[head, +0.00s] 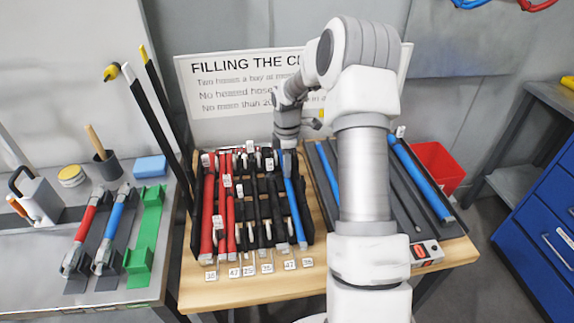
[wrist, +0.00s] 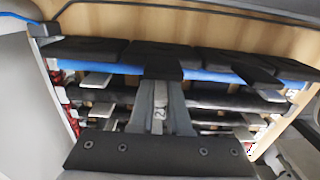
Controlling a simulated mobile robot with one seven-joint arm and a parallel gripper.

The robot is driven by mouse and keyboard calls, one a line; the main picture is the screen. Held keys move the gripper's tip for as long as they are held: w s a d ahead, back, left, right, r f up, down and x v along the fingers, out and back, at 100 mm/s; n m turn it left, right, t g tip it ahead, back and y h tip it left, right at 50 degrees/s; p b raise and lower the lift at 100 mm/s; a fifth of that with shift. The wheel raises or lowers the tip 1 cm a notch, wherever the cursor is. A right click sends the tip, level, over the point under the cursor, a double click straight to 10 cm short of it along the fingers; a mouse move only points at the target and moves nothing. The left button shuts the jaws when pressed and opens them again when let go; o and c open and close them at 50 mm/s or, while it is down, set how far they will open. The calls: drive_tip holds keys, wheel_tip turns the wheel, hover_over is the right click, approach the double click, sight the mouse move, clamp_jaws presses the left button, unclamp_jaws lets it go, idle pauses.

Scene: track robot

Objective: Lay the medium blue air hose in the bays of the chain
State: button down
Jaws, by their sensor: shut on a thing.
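The medium blue air hose (head: 291,200) lies lengthwise along the right side of the black chain (head: 308,226), its near end at the front edge. In the wrist view the blue hose (wrist: 208,75) runs across, partly covered by black chain parts. My gripper (head: 285,150) is at the far end of the chain, down at the hose. In the wrist view my gripper's dark fingers (wrist: 160,85) are close together and reach to the hose line. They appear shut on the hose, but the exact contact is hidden.
Red hoses (head: 208,205) and black lines fill bays further left. A tray on the right (head: 325,180) holds a thicker blue hose (head: 415,175) and a thin black line. A red bin (head: 437,165) stands behind. Number tags (head: 290,264) line the table's front edge.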

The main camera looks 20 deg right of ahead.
drive_tip(key=c, duration=0.8)
unclamp_jaws()
wheel_tip(320, 180, up, 17)
drive_tip(key=p, duration=0.2)
drive_tip(key=shift+r, duration=0.2)
